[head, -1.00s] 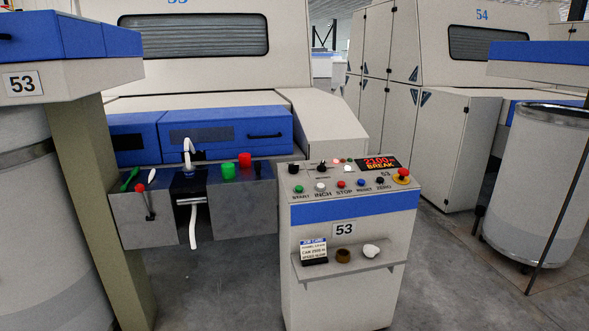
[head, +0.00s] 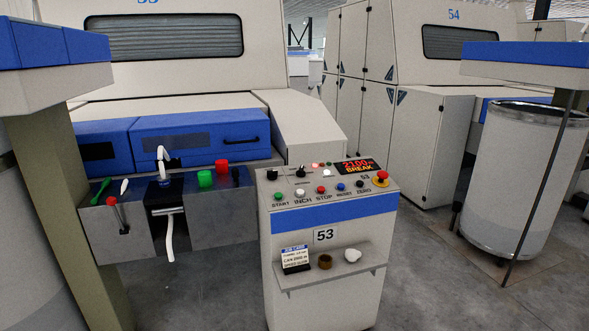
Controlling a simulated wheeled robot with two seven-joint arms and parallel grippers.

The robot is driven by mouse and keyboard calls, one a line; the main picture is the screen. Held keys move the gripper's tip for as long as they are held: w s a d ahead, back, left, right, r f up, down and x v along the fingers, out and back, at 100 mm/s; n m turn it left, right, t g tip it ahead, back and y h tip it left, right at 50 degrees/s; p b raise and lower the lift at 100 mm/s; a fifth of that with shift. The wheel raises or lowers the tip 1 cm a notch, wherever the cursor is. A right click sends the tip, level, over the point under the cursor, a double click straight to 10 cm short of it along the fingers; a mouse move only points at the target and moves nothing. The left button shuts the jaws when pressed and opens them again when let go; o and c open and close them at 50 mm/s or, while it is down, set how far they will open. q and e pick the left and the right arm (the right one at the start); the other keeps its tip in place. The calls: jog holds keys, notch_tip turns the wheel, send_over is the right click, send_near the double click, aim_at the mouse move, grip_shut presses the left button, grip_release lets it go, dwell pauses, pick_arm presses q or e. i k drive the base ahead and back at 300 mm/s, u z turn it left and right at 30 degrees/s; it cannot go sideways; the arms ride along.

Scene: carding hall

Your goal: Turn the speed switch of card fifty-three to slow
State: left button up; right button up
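The control console of card 53 (head: 322,290) stands at the centre, with a "53" plate on its front. At the back of its sloped top are two black knobs, one at the left corner (head: 273,174) and one nearer the middle (head: 300,171). Their labels are too small to read, so I cannot tell which is the speed switch or how it is set. The red display (head: 359,167) reads about 21.00 and BREAK. Neither gripper is in view.
The console front has START, INCH, STOP, RESET and ZERO buttons and a red emergency button (head: 381,177). A shelf (head: 335,279) holds a job card (head: 295,259), a brown ring and a white lump. A grey can (head: 525,185) stands right. Floor right of the console is clear.

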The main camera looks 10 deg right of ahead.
aim_at(271, 175)
jog(key=z, duration=0.3)
jog(key=i, duration=1.45)
jog(key=u, duration=0.9)
